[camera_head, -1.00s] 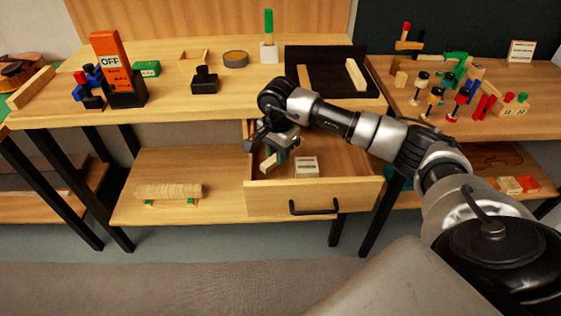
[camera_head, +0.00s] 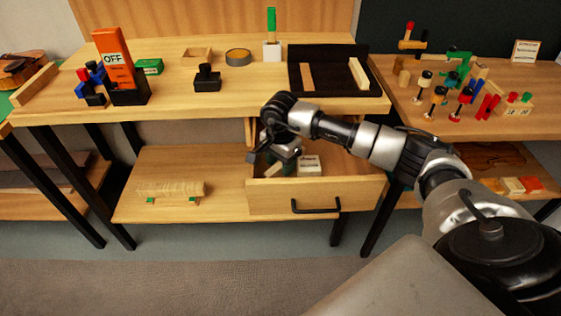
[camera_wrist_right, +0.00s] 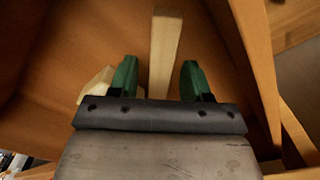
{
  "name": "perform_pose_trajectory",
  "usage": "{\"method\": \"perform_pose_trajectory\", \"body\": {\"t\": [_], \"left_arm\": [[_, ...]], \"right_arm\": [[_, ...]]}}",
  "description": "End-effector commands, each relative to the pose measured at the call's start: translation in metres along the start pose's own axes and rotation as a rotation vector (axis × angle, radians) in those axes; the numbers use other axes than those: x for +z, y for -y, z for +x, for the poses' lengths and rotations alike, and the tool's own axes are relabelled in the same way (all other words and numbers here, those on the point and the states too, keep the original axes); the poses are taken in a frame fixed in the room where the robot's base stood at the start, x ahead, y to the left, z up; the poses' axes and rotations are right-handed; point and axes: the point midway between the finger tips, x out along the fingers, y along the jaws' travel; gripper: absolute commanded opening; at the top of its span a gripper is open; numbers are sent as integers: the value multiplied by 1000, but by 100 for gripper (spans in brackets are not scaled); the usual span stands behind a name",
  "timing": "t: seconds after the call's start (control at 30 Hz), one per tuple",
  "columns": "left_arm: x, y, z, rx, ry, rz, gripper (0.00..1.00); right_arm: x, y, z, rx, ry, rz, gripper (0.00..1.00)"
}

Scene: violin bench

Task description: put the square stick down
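My right gripper (camera_head: 277,160) is down in the open drawer (camera_head: 315,195). In the right wrist view its two green fingertips (camera_wrist_right: 159,80) are apart. A pale, straight-sided wooden stick (camera_wrist_right: 165,45), apparently the square stick, runs lengthwise between them, with a visible gap on each side. The stick's near end is hidden behind the gripper body. A second pale wooden piece with an angled end (camera_wrist_right: 97,85) lies left of the left finger. In the head view the gripper mostly hides the sticks. My left gripper is not in view.
A small white labelled block (camera_head: 309,166) sits in the drawer, right of the gripper. The drawer wall (camera_wrist_right: 256,60) is close on the right in the wrist view. A black tray (camera_head: 330,90) stands on the bench above.

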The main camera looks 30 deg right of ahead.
Motion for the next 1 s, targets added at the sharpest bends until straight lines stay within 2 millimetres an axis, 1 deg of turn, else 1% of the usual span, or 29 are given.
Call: {"method": "perform_pose_trajectory", "body": {"t": [0.3,0.33,0.4,0.47,0.67,0.8,0.9,1.0], "left_arm": [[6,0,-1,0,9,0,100],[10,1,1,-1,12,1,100],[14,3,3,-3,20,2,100],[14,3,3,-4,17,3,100],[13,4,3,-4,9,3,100],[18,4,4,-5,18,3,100],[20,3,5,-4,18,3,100],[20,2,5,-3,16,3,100]], "right_arm": [[0,0,-3,0,0,0,48],[0,0,-4,0,0,0,48],[0,1,-17,-5,-1,0,48],[-1,1,-29,-4,-2,0,48],[0,1,-74,-5,-1,0,48],[0,0,-100,-3,-2,0,48],[0,0,-112,-1,-1,0,48],[0,0,-120,-1,0,0,48]]}}
